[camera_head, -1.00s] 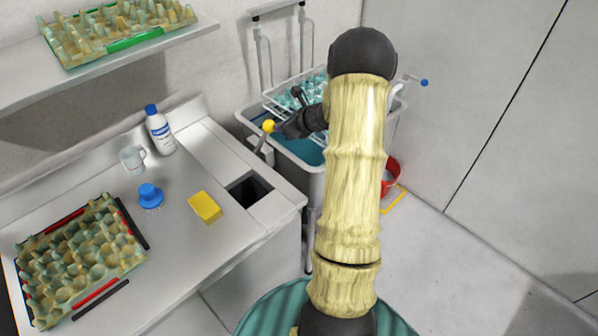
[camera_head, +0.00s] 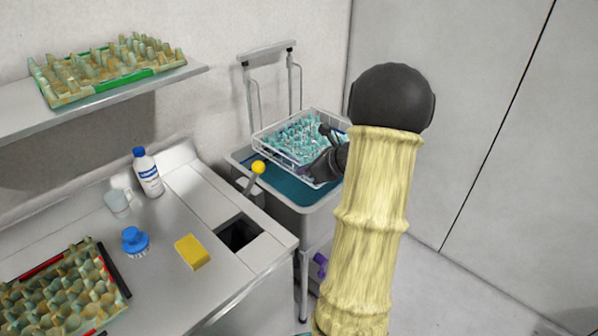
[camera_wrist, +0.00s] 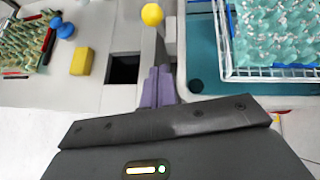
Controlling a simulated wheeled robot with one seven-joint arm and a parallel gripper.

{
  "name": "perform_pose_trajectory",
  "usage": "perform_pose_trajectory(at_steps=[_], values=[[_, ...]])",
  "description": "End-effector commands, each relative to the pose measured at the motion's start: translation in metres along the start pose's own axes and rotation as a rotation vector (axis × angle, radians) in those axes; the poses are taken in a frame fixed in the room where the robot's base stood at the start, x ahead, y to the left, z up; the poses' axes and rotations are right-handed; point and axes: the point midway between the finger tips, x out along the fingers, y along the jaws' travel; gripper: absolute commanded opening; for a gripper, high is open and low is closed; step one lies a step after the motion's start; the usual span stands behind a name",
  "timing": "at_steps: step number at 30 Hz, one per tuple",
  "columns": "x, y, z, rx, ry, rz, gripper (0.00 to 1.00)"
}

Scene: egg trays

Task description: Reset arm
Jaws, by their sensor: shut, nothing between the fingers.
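My arm rises at the right of the head view and bends over toward the basin. My gripper (camera_head: 306,170) hangs by the white wire basket (camera_head: 262,146), partly hidden behind my arm's wrist. In the wrist view its purple fingers (camera_wrist: 158,75) are together with nothing between them. They overlap the gap between the counter and the basin in that view.
The basket holds a teal spiked tray over a blue-water basin (camera_head: 240,160). A yellow-knobbed lever (camera_head: 258,168) stands beside it. The counter (camera_head: 180,290) carries a yellow sponge (camera_head: 192,252), blue brush (camera_head: 134,240), bottle (camera_head: 148,175), mug (camera_head: 118,202) and egg tray (camera_head: 50,300). Another tray (camera_head: 130,72) is shelved.

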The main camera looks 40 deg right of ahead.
Motion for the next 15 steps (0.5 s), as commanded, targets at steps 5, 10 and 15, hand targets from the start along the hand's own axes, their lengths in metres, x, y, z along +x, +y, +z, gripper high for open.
perform_pose_trajectory(at_steps=[5,10,15], values=[[0.0006,0.0004,0.0006,-0.001,0.000,0.001,0.00],[0.0026,0.0023,0.0021,-0.004,-0.001,0.005,0.00],[0.0054,0.0097,0.0036,-0.031,0.011,0.020,0.00]])
